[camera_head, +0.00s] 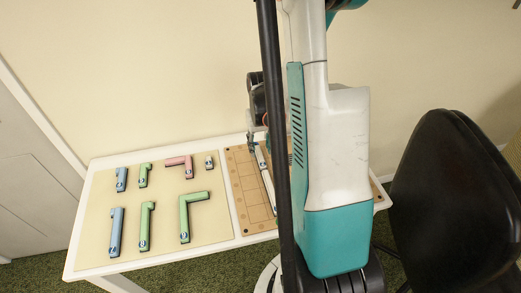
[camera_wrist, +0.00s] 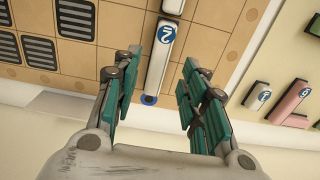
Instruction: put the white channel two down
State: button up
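The white channel two (camera_wrist: 160,60) is a long white bar with a blue round "2" label. It lies on the tan gridded board (camera_wrist: 118,20), its near end beside a blue round mark on the board. In the head view the bar (camera_head: 266,178) runs lengthwise on the board (camera_head: 243,200). My gripper (camera_wrist: 160,85) is open, with its teal fingers apart on either side of the bar's near end and a gap on both sides. In the head view my gripper (camera_head: 257,140) is at the board's far edge, partly hidden by my arm.
A black chair (camera_head: 455,215) stands right of the table. The wall is close behind.

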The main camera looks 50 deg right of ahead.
aim_at(261, 157)
notch_tip(261, 157, up, 7)
jog(key=p, duration=0.2)
jog(key=shift+r, duration=0.15)
